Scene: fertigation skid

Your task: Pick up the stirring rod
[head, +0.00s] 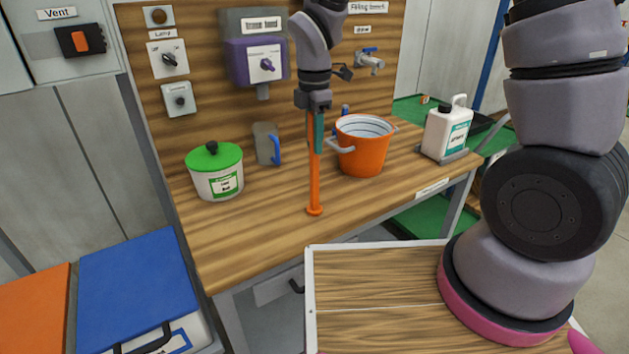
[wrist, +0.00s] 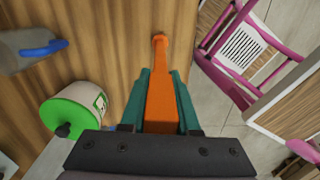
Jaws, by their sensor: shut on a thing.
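The stirring rod (head: 314,175) is orange, long and upright, with a small round foot at its lower end. In the head view its foot is at the wooden bench top; I cannot tell whether it touches. My gripper (head: 319,132) has green fingers and is shut on the upper part of the rod. In the wrist view the rod (wrist: 161,95) runs away from between the two green fingers (wrist: 161,100). The rod's top end is hidden by the gripper.
An orange bucket (head: 361,158) stands right of the rod. A grey mug (head: 266,143) with a blue handle and a green-lidded tub (head: 216,180) stand to the left. A white jug (head: 447,130) is at the right end. The front of the bench top (head: 262,236) is clear.

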